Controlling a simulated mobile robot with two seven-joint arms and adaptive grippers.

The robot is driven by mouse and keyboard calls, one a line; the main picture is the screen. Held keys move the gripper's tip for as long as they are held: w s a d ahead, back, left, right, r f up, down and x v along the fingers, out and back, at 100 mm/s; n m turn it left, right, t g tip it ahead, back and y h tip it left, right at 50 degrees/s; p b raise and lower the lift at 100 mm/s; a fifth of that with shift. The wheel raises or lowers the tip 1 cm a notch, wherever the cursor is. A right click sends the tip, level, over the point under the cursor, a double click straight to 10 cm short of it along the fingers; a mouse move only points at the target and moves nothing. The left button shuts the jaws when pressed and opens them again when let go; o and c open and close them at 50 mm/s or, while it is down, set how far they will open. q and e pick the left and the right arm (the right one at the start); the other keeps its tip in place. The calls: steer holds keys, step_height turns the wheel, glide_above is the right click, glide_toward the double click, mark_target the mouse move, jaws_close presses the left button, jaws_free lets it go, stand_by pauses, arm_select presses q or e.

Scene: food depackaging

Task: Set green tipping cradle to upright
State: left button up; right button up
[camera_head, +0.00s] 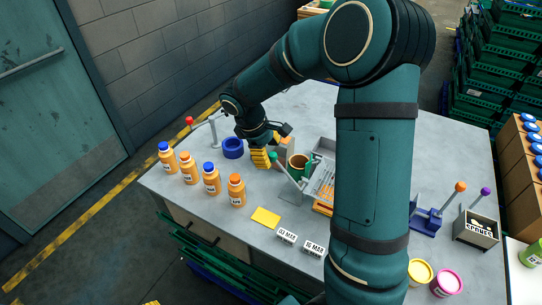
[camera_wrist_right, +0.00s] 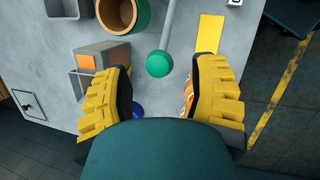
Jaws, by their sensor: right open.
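The green tipping cradle's green ball knob (camera_head: 272,157) sits on a grey lever rod. In the wrist view the ball (camera_wrist_right: 159,64) lies between the two yellow fingertips, with space on both sides. The rod (camera_wrist_right: 168,22) runs from it towards the top of the picture. A brown cup with a green wall (camera_head: 298,164) stands beside the lever; it also shows in the wrist view (camera_wrist_right: 122,12), with its opening visible. My right gripper (camera_head: 264,150) is open and empty around the ball's place. I cannot tell how far the cradle is tilted. My left gripper is not in view.
Several orange bottles (camera_head: 212,179) stand left of my gripper, by a blue ring (camera_head: 233,147). A yellow card (camera_head: 265,217) and white labels (camera_head: 287,236) lie at the table's front. A grey box with an orange patch (camera_wrist_right: 100,63) is near my left finger in the wrist view.

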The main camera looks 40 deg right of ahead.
steer(key=v, duration=0.9)
steer(key=shift+a+r, duration=0.2)
steer(key=shift+r, duration=0.1)
